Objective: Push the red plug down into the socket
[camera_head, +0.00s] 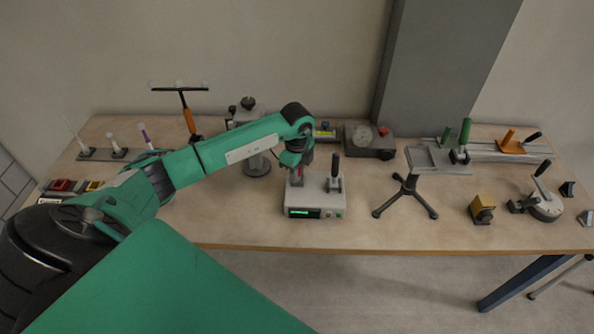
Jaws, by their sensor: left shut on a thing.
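My left gripper (296,174) points down over the back left of a pale grey box (316,208) with a green lit display. The gripper is shut on the red plug (300,178), of which only a little red shows between and beside the fingers. The socket is hidden under the gripper, so I cannot tell how deep the plug sits. A black upright handle (336,172) stands on the right of the same box. My right gripper is out of view.
The wooden bench front (230,225) is clear.

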